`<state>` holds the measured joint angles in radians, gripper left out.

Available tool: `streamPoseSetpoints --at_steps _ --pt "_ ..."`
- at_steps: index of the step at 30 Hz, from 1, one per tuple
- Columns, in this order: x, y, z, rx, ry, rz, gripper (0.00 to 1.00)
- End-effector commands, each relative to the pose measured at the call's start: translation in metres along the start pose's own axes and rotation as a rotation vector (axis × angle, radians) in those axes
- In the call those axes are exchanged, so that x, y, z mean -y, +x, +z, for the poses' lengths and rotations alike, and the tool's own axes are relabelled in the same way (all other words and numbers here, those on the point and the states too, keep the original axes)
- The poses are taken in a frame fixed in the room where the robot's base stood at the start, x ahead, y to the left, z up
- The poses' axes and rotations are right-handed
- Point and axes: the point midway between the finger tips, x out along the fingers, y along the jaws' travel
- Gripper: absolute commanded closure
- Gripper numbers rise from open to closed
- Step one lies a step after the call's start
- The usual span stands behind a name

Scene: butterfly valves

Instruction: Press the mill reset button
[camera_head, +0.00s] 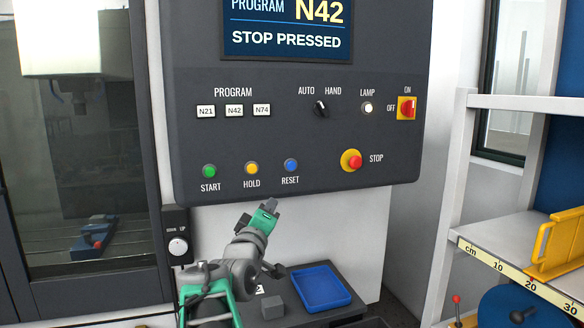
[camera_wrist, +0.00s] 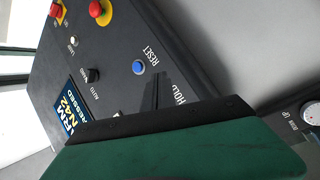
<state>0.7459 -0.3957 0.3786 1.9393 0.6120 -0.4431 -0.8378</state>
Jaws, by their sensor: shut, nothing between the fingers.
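The blue RESET button (camera_head: 291,165) sits at the lower middle of the dark mill control panel (camera_head: 330,135), above its printed label. The blue button also shows in the wrist view (camera_wrist: 138,67), uncovered, with its label beside it. My gripper (camera_head: 271,203) is shut and empty, just below the panel's lower edge, below and slightly left of the RESET button. The fingertips are apart from the button. In the wrist view my green gripper body covers the lower part and hides part of the panel. The screen (camera_head: 287,30) reads PROGRAM N42, STOP PRESSED.
Beside RESET are the yellow HOLD button (camera_head: 251,168), green START button (camera_head: 209,171) and red STOP knob (camera_head: 351,160) on yellow. A blue tray (camera_head: 343,304) and grey block (camera_head: 272,307) are below. A shelf unit (camera_head: 513,240) stands at right.

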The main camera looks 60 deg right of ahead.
Motion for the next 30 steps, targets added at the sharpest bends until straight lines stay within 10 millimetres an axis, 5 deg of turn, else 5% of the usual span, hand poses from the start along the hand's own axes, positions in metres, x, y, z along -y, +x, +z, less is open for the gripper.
streamPoseSetpoints --at_steps 3,9,20,30 --pt "-0.057 0.017 0.026 0.026 -0.139 0.189 1.00" --pt "-0.099 0.021 0.041 0.046 -0.261 0.330 1.00" --pt "-0.099 0.023 0.039 0.045 -0.263 0.332 1.00" --pt "-0.085 0.058 0.023 0.044 -0.263 0.329 1.00"
